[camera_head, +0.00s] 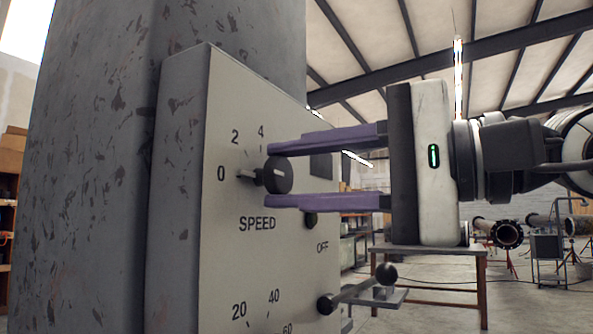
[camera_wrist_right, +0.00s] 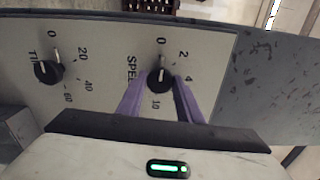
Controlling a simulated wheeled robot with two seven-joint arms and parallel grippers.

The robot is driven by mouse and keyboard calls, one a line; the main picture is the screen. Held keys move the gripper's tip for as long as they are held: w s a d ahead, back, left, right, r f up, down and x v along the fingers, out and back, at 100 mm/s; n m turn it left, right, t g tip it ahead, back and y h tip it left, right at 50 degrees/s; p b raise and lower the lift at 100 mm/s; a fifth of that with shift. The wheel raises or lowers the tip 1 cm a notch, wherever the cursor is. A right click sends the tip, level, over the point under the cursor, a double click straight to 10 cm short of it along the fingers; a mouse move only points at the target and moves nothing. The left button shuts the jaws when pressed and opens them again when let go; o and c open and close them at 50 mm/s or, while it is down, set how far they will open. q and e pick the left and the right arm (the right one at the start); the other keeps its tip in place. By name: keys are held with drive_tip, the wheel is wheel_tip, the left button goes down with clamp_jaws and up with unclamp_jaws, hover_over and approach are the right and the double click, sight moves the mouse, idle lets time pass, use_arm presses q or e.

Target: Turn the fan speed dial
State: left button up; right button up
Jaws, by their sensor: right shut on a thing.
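The fan speed dial (camera_head: 278,174) is a round black knob on a pale control panel (camera_head: 228,270), above the word SPEED. Its scale shows 0, 2 and 4 in the head view. It also shows in the right wrist view (camera_wrist_right: 160,77), where its light pointer line points towards 0. My right gripper (camera_head: 268,176) comes in from the right, with one purple finger above the dial and one below. In the right wrist view the fingers (camera_wrist_right: 160,84) are on both sides of the dial, shut on it. My left gripper is not in view.
A second dial (camera_wrist_right: 48,71) marked 0 to 60 sits beside it on the panel. A lever with a black ball (camera_head: 387,273) sticks out at the lower right, below the OFF label. A brown table (camera_head: 430,249) and flanged pipes (camera_head: 507,234) stand behind.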

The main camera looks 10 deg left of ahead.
drive_tip(key=shift+n, duration=0.4)
drive_tip(key=o, duration=1)
drive_tip(key=shift+o, duration=0.2)
drive_tip(key=b+v, duration=0.1)
drive_tip(key=v, duration=0.9)
drive_tip(key=shift+s+d, duration=0.1)
